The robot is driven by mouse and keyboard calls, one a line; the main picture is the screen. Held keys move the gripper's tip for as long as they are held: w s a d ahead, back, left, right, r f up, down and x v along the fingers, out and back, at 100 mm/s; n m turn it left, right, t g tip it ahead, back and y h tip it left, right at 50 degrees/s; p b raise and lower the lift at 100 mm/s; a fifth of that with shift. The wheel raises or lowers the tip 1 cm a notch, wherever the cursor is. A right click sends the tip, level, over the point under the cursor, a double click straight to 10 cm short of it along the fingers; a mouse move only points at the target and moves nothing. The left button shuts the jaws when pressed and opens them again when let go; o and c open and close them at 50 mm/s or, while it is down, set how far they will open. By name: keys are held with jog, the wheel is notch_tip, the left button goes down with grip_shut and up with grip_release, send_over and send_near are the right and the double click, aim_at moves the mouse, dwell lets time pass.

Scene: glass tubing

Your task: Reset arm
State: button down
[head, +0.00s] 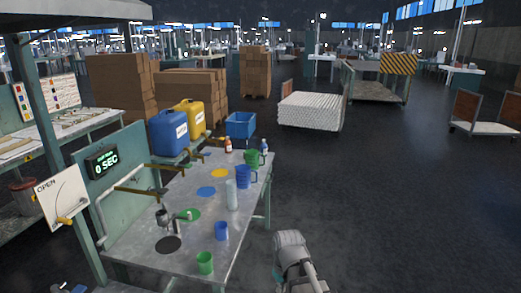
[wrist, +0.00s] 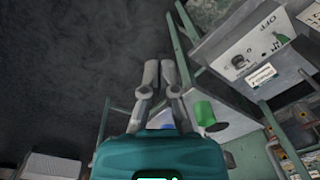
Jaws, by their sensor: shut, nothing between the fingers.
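My gripper (wrist: 160,70) shows in the wrist view, its two grey fingers close together with nothing between them. It is over or beside the metal workbench, apart from the cups. Dark floor fills the left of that view. Part of my arm shows at the bottom of the head view, right of the metal bench (head: 135,230); the fingers cannot be made out there. A green cup (head: 204,263) stands at the bench's front, and a green cup shows in the wrist view (wrist: 205,113) right of the fingers. A blue cup (head: 221,231) stands just behind.
The bench also holds a blue pitcher (head: 243,176), a green pitcher (head: 251,158), a clear bottle (head: 231,195) and coloured discs. A blue jug (head: 170,132), yellow jug (head: 190,117) and blue crate (head: 240,125) are behind. The floor to the right is open.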

jog(key=s+d+m, duration=0.3)
jog(key=d+m, duration=0.2)
jog(key=d, duration=0.5)
jog(key=shift+s+d+m+h, duration=0.2)
jog(key=shift+d+m+h, duration=0.1)
jog(key=shift+d+h, duration=0.1)
jog(key=shift+a, duration=0.1)
